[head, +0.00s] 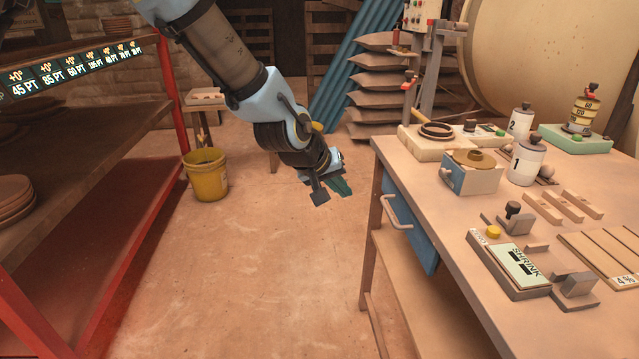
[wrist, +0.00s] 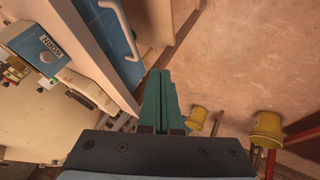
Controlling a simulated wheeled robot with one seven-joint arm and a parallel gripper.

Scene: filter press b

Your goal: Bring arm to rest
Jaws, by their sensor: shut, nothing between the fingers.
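My gripper (head: 341,187) has green fingers and hangs over the open floor, to the left of the workbench (head: 437,200) in the head view. My arm reaches down to it from the top of the picture. In the wrist view the two green fingers (wrist: 158,102) lie side by side, shut with nothing between them. The gripper is apart from the bench and its blue drawer (head: 408,222).
The bench holds weights, a SHRINK block (head: 522,267) and wooden bars. Its drawer handle (head: 396,213) sticks out toward the aisle. A red-framed shelf (head: 100,262) stands left, with a yellow bucket (head: 206,177) beside it. The floor between is clear.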

